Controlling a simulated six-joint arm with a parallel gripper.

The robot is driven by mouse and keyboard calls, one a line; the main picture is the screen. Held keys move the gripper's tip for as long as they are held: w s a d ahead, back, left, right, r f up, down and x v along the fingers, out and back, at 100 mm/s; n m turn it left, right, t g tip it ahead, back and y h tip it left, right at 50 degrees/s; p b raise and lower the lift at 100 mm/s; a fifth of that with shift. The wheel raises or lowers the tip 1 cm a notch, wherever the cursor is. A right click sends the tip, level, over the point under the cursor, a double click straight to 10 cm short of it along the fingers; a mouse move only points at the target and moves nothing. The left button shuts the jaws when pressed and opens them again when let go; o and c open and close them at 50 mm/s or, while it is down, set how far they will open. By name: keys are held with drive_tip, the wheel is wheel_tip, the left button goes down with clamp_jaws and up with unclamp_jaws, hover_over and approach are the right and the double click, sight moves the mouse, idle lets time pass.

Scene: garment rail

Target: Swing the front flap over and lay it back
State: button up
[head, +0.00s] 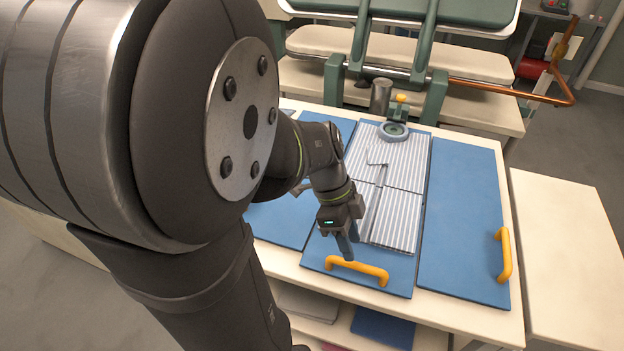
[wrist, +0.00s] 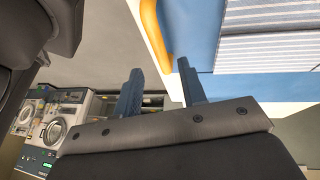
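The front flap (head: 396,268) is the near middle panel of a blue folding board and lies flat. Its yellow handle (head: 357,270) stands along the near edge. A white-and-blue striped garment (head: 405,205), folded into a narrow rectangle, lies on the middle panels and covers the far part of the flap. My gripper (head: 350,250) points down just behind the handle, toward its left half. In the wrist view my gripper (wrist: 160,80) has its fingers apart with nothing between their tips. The handle (wrist: 153,32) shows beyond them, seemingly apart from the fingers.
The right panel (head: 460,215) lies flat with its own yellow handle (head: 504,255). The left panel (head: 285,222) lies flat, partly hidden by my arm. A round grey piece (head: 394,131) sits at the garment's far end. A pale table (head: 570,250) stands at right.

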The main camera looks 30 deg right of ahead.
sight(357, 263)
drive_tip(key=x, duration=0.5)
clamp_jaws()
